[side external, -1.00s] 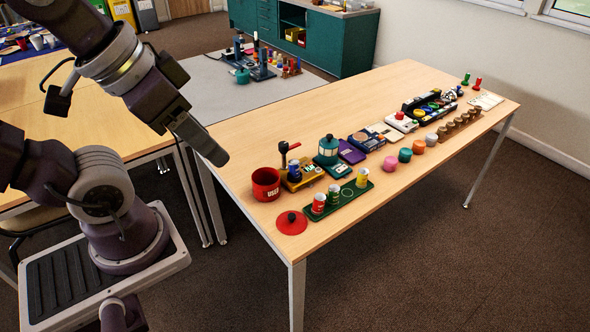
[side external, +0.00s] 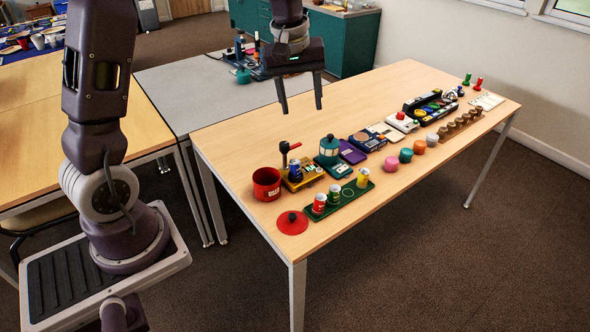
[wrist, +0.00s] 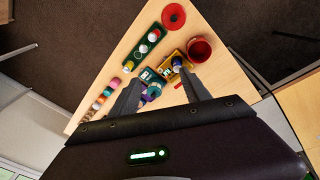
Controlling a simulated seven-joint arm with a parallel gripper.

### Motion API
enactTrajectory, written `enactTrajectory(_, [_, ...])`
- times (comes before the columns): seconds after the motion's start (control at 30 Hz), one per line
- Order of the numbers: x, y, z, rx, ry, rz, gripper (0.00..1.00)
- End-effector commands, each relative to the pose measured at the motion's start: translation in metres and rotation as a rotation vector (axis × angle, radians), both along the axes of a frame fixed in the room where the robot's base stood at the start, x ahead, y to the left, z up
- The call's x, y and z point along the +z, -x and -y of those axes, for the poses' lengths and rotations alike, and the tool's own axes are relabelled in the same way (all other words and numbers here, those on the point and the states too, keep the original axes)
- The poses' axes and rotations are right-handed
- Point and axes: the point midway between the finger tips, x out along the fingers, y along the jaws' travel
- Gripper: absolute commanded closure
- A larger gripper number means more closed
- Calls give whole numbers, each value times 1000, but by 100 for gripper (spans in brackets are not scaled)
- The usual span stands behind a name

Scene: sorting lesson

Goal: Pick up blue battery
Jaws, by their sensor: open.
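The blue battery (side external: 295,171) stands upright in a yellow holder (side external: 309,176) near the left end of the wooden table. In the wrist view the blue battery (wrist: 177,62) shows just beyond my fingertips. My gripper (side external: 302,109) is open and empty, pointing down, high above the table and behind the holder. It also shows in the wrist view (wrist: 161,78), with its fingers spread.
A red mug (side external: 266,184) stands left of the holder, and a red disc (side external: 292,222) lies near the front corner. A teal lantern (side external: 329,149) and a purple box (side external: 351,152) stand to the right. More toys line the table's right half.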

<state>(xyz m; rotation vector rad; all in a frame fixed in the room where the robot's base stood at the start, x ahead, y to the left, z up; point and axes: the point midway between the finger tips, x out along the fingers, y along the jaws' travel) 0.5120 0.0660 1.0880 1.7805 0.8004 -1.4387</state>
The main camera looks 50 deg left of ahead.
Motion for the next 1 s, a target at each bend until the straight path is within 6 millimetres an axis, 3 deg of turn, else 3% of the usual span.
enactTrajectory(0.03, [-37,-20,-22,109,24,-44,45])
enactTrajectory(0.1, [-85,-42,-51,258,51,-84,45])
enactTrajectory(0.2, [-147,-56,-81,427,75,-129,45])
enactTrajectory(0.3, [-188,-59,-98,531,88,-156,45])
enactTrajectory(0.8, [-270,-61,-107,576,93,-169,45])
enactTrajectory(1.0, [-276,-61,-107,576,93,-167,45])
